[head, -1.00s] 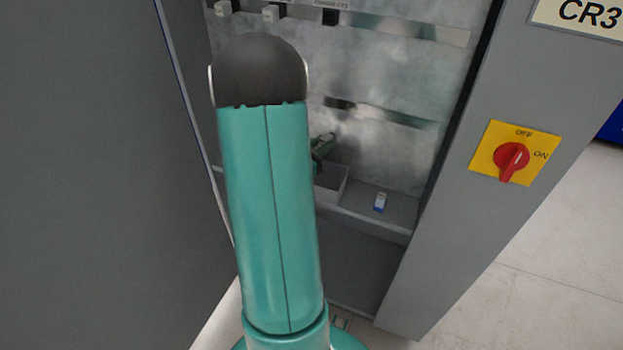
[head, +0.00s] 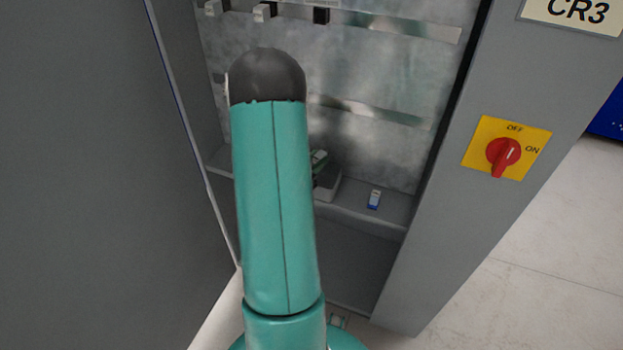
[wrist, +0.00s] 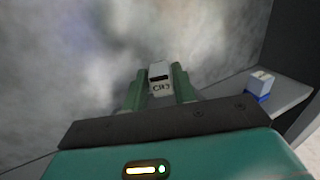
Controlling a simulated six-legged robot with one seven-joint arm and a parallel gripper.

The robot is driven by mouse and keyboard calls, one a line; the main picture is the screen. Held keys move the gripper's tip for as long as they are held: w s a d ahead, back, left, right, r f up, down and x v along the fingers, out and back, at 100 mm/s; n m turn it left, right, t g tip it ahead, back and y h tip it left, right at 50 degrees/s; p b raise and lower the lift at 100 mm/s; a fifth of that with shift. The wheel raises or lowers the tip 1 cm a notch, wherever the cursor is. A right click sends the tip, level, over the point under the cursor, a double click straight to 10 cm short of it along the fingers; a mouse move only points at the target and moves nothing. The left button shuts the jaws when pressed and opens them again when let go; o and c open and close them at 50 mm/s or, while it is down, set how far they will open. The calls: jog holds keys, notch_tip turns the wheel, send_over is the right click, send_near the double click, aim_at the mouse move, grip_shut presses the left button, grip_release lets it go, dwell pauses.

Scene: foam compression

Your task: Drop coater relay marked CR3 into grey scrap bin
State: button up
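The relay (wrist: 160,80) is a small pale block with a dark slot. Its label starts with CR; the last character is blurred but looks like 3. It stands between the two green fingers of my gripper (wrist: 160,88), which appear shut on it. In the head view my gripper (head: 319,158) shows only partly beside my arm, low in the cabinet. The wrist view does not show the bin clearly.
A small white and blue box (head: 374,199) stands on the shelf (head: 395,213) right of the bin; it also shows in the wrist view (wrist: 260,84). Rails (head: 400,28) with several modules cross the back panel. The cabinet's right post (head: 440,190) carries a red switch (head: 503,155).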

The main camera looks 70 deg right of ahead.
jog(key=o, duration=0.3)
jog(key=shift+o, duration=0.2)
jog(key=shift+a, duration=0.1)
jog(key=v, duration=1.3)
jog(key=shift+w+a, duration=0.2)
jog(key=shift+a, duration=0.1)
jog(key=shift+r, duration=0.1)
